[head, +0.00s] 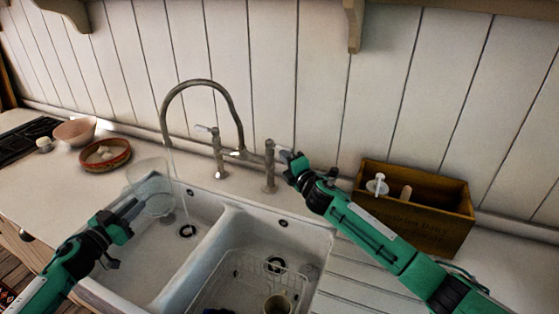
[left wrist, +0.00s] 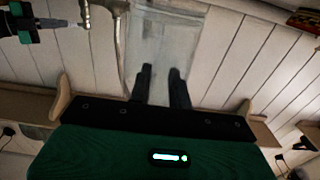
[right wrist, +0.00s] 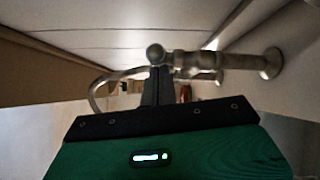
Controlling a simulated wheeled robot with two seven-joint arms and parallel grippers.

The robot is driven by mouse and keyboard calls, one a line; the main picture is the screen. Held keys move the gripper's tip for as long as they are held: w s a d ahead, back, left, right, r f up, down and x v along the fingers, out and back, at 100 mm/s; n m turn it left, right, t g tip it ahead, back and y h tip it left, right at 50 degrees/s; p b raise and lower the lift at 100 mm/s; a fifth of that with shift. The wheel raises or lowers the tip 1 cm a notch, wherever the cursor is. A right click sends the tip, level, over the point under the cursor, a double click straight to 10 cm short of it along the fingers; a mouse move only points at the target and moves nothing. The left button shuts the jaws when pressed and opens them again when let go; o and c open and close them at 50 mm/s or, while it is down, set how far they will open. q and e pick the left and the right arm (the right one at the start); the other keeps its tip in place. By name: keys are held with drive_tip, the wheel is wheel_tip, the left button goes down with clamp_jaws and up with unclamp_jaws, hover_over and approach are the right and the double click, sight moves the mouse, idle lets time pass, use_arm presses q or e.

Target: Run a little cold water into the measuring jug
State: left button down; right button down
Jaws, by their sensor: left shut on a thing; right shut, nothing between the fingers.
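The clear measuring jug (head: 152,190) is held over the left basin, near its back left corner. My left gripper (head: 134,207) is shut on it; the left wrist view shows the jug (left wrist: 165,40) between the fingers (left wrist: 160,75). A thin stream of water (head: 182,200) falls from the curved spout (head: 188,82) towards the left drain. It passes by the jug's right edge in the head view; I cannot tell whether any enters. My right gripper (head: 287,157) is shut and empty at the handle of the right tap (head: 270,170), also in the right wrist view (right wrist: 185,62).
The left tap (head: 217,155) has a pale lever. The right basin holds a wire rack (head: 250,275) and a mug (head: 277,303). A wooden box (head: 430,225) stands on the right. A red dish (head: 107,155) and a pink bowl (head: 75,131) are on the left counter.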

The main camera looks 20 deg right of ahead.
drive_tip(key=shift+w+d+r, duration=0.1)
drive_tip(key=shift+w+d, duration=0.1)
drive_tip(key=shift+d, duration=0.25)
drive_tip(key=shift+w+d+r, duration=0.1)
drive_tip(key=shift+w+d, duration=0.05)
drive_tip(key=shift+d, duration=0.25)
